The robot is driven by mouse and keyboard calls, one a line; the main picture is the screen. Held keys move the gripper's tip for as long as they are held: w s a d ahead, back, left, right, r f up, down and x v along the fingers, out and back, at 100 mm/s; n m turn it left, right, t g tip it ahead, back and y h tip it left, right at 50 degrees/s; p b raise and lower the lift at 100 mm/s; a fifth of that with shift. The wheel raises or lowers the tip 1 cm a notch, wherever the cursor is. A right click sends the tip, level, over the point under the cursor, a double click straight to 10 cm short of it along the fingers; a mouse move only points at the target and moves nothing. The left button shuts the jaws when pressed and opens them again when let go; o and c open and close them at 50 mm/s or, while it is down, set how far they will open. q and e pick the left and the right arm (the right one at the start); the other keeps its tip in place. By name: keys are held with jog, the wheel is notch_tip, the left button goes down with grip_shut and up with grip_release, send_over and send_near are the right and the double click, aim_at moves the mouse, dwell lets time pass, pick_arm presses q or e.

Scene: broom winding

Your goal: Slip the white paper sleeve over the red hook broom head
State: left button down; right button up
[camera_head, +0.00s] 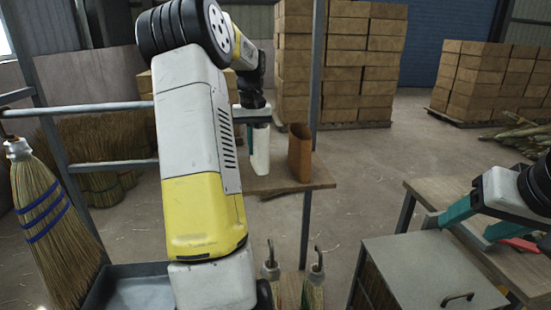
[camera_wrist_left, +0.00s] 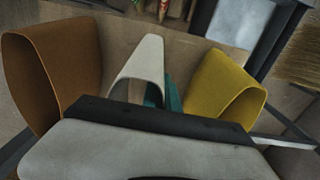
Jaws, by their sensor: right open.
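The white paper sleeve (camera_head: 261,152) is at the small wooden shelf, beside a brown sleeve (camera_head: 300,153). In the left wrist view the white sleeve (camera_wrist_left: 142,62) stands between the brown sleeve (camera_wrist_left: 55,65) and a yellow sleeve (camera_wrist_left: 225,88). My left gripper (camera_head: 251,135) is at the white sleeve from above, a teal finger (camera_wrist_left: 173,95) close to its wall; whether the fingers grip it is unclear. My right gripper (camera_head: 472,222) is open over the right table.
A broom with blue bands (camera_head: 45,215) hangs at left above a grey tray (camera_head: 130,290). A grey post (camera_head: 315,100) stands by the wooden shelf (camera_head: 318,176). A cabinet (camera_head: 425,270) and a table with a red item (camera_head: 520,244) are at right.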

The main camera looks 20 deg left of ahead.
pick_arm(q)
jog(key=shift+f, duration=2)
jog(key=shift+f, duration=0.15)
jog(key=c, duration=1.6)
grip_release()
jog(key=shift+c, duration=0.2)
